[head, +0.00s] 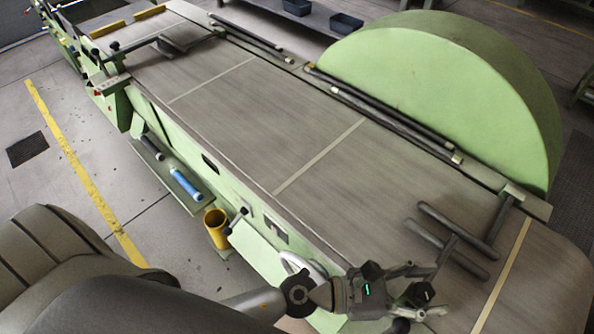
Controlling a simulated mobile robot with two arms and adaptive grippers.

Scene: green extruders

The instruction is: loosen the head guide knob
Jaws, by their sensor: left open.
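I cannot tell for sure which part is the head guide knob. A dark T-shaped handle (463,256) lies over the near right end of the green machine's bed, and its stem runs down toward my left gripper. My left gripper (428,288) is open at the machine's near edge, with its fingers pointing right, close to that stem. I cannot tell whether they touch. A small dark round part (400,326) shows just below the fingers. My right gripper is not in view.
The machine's long grey bed (300,130) is mostly clear. A large green half-round guard (440,85) stands along the far side.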

